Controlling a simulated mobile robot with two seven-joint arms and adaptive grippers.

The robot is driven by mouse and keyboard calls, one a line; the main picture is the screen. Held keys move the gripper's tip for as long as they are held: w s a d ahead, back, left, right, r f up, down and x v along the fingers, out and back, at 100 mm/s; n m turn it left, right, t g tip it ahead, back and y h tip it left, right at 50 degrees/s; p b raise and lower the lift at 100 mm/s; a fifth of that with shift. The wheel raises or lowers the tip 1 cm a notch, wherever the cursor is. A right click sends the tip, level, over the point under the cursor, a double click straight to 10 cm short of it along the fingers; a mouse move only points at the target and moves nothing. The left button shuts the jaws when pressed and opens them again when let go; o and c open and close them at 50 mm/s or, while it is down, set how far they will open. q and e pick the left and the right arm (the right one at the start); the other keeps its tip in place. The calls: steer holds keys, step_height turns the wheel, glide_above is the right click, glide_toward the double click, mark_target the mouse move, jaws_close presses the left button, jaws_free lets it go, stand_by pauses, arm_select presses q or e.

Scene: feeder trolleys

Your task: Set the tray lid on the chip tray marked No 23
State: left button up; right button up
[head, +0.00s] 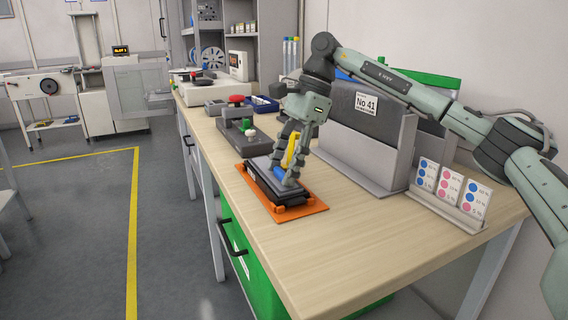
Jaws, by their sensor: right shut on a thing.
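A dark chip tray (284,204) sits on an orange base (310,207) near the left edge of the bench. A dark grey flat piece, which looks like the tray lid (262,166), is at the top of the tray; I cannot tell whether it is fully seated. My right gripper (288,180) comes down over it and is shut at its blue part, with a yellow part showing beside the fingers. The fingers hide much of the lid. I can read no No 23 mark on the tray. My left gripper is not in view.
A dark grey block marked No 41 (366,104) stands in a grey holder (407,150) behind the gripper. Cards with coloured dots (450,187) stand at the right. A grey box with a red knob (236,100) is farther back. The front bench top (370,250) is clear.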

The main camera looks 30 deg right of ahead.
steer(key=o, duration=1.2)
steer(key=shift+f, duration=0.1)
steer(key=p+v, duration=0.2)
steer(key=shift+r, duration=0.3)
steer(key=shift+p+v, duration=0.35)
steer(key=shift+v, duration=1.4)
steer(key=shift+d, duration=0.1)
steer(key=shift+f, duration=0.1)
